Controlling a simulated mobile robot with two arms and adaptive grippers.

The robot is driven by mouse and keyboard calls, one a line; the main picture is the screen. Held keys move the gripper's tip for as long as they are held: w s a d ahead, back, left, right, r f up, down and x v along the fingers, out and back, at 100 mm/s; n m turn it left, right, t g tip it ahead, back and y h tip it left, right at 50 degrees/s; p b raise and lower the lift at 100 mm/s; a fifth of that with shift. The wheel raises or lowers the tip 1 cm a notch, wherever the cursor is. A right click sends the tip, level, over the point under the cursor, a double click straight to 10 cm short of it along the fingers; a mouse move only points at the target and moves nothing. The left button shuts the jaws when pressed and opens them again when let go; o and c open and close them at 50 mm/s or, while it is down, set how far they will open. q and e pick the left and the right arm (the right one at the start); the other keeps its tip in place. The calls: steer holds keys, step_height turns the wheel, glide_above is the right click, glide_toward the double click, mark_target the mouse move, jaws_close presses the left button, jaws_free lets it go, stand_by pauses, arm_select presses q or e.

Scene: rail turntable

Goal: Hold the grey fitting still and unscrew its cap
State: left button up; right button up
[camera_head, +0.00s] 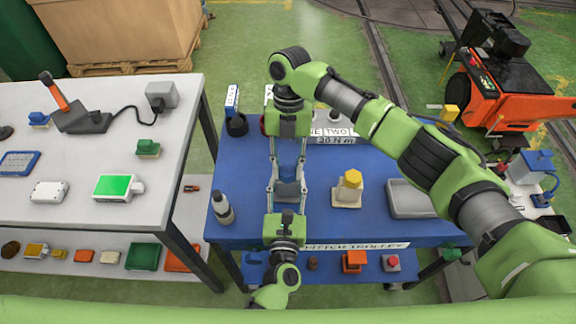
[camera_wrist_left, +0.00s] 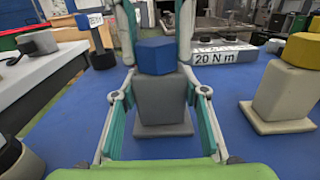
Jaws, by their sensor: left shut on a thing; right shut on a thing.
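The grey fitting (camera_wrist_left: 160,101) stands upright on its flat base on the blue trolley top, with a blue six-sided cap (camera_wrist_left: 154,56) on it. My left gripper (camera_wrist_left: 163,94) is shut on the grey body, one finger on each side. It shows in the head view (camera_head: 288,192), reaching in from the near side. My right gripper (camera_head: 288,172) comes from the far side and is shut on the blue cap; its fingers flank the cap in the left wrist view. The cap sits on the body with no clear gap. The fingertip contacts are small and partly hidden.
A second fitting with a yellow cap (camera_head: 348,192) stands to the right on the trolley (camera_head: 325,222). A grey tray (camera_head: 410,204) is farther right. A white bench (camera_head: 80,220) is at left.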

steer(key=shift+f, duration=0.1)
steer(key=o, duration=1.2)
steer(key=shift+o, duration=0.5)
steer(key=shift+r, duration=2.05)
